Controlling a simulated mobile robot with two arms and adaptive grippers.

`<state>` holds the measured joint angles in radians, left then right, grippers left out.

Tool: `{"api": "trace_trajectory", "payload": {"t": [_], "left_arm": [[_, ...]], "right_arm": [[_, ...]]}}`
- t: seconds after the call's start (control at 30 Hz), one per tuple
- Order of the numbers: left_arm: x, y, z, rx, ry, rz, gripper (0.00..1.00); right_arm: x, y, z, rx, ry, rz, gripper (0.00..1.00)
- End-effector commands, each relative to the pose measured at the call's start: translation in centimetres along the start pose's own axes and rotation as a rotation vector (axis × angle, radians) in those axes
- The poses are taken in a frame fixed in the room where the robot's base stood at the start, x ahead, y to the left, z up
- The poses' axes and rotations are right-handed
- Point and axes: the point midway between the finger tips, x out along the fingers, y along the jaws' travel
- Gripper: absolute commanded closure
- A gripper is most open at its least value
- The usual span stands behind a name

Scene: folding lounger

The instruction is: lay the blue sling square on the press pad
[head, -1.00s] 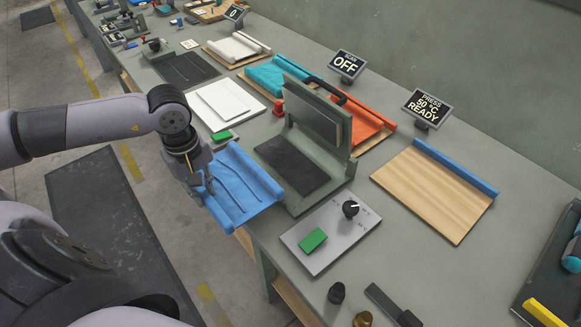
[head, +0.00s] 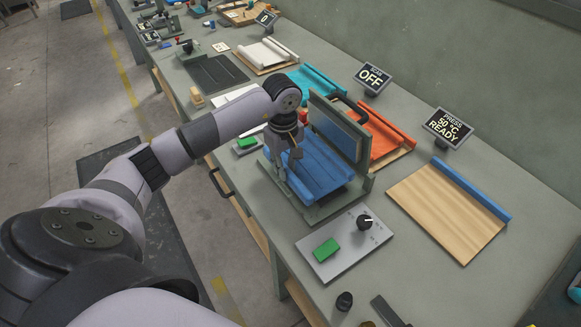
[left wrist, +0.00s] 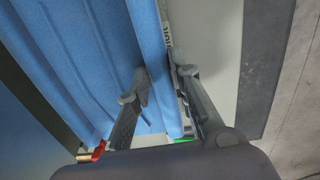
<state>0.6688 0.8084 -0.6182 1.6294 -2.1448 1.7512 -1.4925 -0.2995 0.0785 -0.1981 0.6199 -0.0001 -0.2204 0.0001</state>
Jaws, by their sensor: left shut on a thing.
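The blue sling (head: 322,170) lies over the bed of the open press (head: 312,213) in the head view and hides the dark pad there. I cannot tell whether it rests flat or is held slightly above it. My left gripper (head: 290,172) is shut on the sling's near-left edge. In the left wrist view, the fingers (left wrist: 161,82) stand on either side of the sling's edge, with the ribbed blue sling (left wrist: 75,60) filling the left. The press lid (head: 340,130) stands upright behind the sling. My right gripper is not in view.
A control panel (head: 345,246) with a green button and black knob stands right of the press. Beyond it is a wooden board (head: 445,210) with a blue roll. A sign (head: 448,127) reads PRESS 50 °C READY. Orange (head: 375,132) and teal (head: 318,85) slings lie behind the press.

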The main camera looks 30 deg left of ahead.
Motion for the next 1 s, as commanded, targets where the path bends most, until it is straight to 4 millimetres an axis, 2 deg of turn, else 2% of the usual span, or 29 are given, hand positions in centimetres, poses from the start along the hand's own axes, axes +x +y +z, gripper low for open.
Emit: {"api": "trace_trajectory", "payload": {"t": [0.17,0.37,0.8,0.83,1.0], "left_arm": [[-0.2,1.7,0.1,0.001,-0.002,0.002,1.0],[2.8,1.4,0.1,-0.001,-0.003,-0.003,1.0],[4.0,1.4,0.0,0.001,0.001,0.001,1.0],[4.0,1.4,0.0,0.001,0.001,0.0,0.8],[3.9,1.4,0.0,0.001,0.001,0.0,0.69]], "right_arm": [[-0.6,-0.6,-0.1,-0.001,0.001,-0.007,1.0],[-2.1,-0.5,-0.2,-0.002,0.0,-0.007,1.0],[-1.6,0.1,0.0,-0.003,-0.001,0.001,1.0],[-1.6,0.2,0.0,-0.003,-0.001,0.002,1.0],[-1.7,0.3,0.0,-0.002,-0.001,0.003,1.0]]}}
